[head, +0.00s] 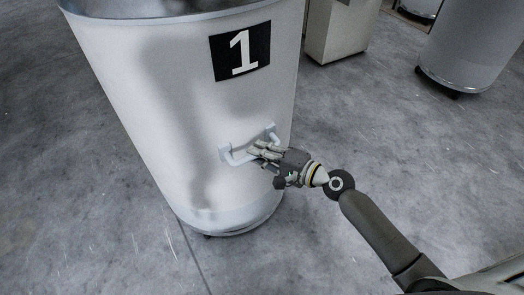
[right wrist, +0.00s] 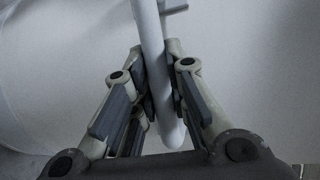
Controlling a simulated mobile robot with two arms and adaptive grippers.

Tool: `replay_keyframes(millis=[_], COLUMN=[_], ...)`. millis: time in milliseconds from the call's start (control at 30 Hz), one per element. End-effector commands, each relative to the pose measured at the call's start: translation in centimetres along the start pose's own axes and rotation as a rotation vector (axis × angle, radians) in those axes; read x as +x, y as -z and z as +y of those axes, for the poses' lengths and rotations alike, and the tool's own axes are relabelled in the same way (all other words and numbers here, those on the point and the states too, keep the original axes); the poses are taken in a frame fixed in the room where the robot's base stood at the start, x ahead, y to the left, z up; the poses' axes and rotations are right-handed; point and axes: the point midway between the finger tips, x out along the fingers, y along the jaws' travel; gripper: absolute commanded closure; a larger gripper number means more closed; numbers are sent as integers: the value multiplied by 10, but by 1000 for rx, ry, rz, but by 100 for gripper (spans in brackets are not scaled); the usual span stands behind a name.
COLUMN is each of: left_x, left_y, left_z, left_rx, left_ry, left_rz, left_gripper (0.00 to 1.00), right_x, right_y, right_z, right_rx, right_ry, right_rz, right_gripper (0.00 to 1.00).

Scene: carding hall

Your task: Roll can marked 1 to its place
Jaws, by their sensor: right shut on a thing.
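The can marked 1 (head: 180,95) is a tall white cylinder with a black label bearing a white 1. It stands upright on the floor, left of centre in the head view, and its wall fills most of the right wrist view (right wrist: 255,60). A white handle (head: 232,157) juts from its side. My right gripper (head: 262,150) is shut on this handle. In the right wrist view its two fingers (right wrist: 162,95) press on the handle bar (right wrist: 150,45) from both sides. My left gripper is not in view.
A white box-shaped cabinet (head: 337,32) stands behind the can, at the top. Another white can (head: 472,45) on castors stands at the upper right. The grey concrete floor (head: 390,130) between them and to the left is clear.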

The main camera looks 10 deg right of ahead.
Motion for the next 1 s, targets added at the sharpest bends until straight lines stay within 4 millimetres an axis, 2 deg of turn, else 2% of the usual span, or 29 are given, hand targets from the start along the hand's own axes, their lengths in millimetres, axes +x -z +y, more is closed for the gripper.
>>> replay_keyframes(millis=[133, 400, 433, 600, 1000], left_x=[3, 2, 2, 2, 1], left_y=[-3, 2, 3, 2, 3], left_z=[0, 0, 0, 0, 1], left_rx=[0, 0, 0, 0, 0], left_ry=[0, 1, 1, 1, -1], left_rz=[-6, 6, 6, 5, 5], left_gripper=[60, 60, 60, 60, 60], right_x=[0, 1, 1, 1, -4], right_y=[-1, -1, -1, -1, 0], right_z=[3, 3, 3, 2, 0], right_rx=[2, 1, 1, 1, 0], right_ry=[-6, -6, -6, -4, 0], right_rz=[-2, -1, -1, 0, 1], right_gripper=[100, 100, 84, 62, 60])
